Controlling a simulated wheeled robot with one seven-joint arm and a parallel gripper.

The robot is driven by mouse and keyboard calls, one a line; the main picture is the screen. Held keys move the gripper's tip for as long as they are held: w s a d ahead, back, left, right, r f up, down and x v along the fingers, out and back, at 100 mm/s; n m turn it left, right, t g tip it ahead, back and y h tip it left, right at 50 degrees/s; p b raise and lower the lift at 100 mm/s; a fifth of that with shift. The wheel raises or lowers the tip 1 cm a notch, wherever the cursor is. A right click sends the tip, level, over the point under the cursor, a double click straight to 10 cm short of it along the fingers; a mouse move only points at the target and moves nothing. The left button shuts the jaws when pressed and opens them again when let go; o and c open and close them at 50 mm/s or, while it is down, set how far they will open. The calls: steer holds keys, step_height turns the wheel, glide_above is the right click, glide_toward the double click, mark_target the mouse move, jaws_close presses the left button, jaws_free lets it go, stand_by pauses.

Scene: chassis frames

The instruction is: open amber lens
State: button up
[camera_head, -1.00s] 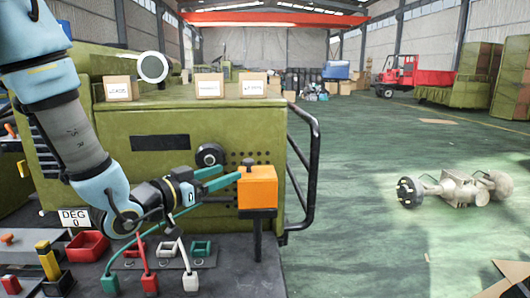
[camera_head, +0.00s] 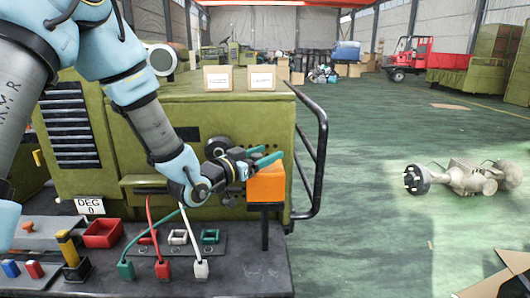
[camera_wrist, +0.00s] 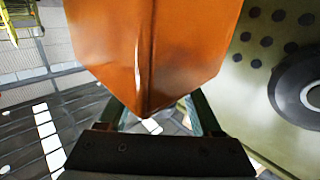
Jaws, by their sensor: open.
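The amber lens (camera_head: 267,187) is an orange, box-shaped cover on a dark post beside the green machine. In the wrist view the same orange cover (camera_wrist: 150,45) fills the upper middle, with a creased corner towards the camera. My gripper (camera_head: 267,154) has teal fingers, spread apart, and in the head view they show at the cover's upper edge. In the wrist view the fingers pass partly behind the cover, so their tips are hidden. I cannot tell whether they touch it.
The green machine (camera_head: 190,115) stands close behind my arm, with a black handrail (camera_head: 318,150) right of the lens. The dark bench (camera_head: 225,265) in front holds coloured sockets and cable plugs. Open floor lies right, with an axle part (camera_head: 465,178).

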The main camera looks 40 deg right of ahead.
steer(key=shift+c, duration=0.3)
jaws_close()
stand_by(1.1)
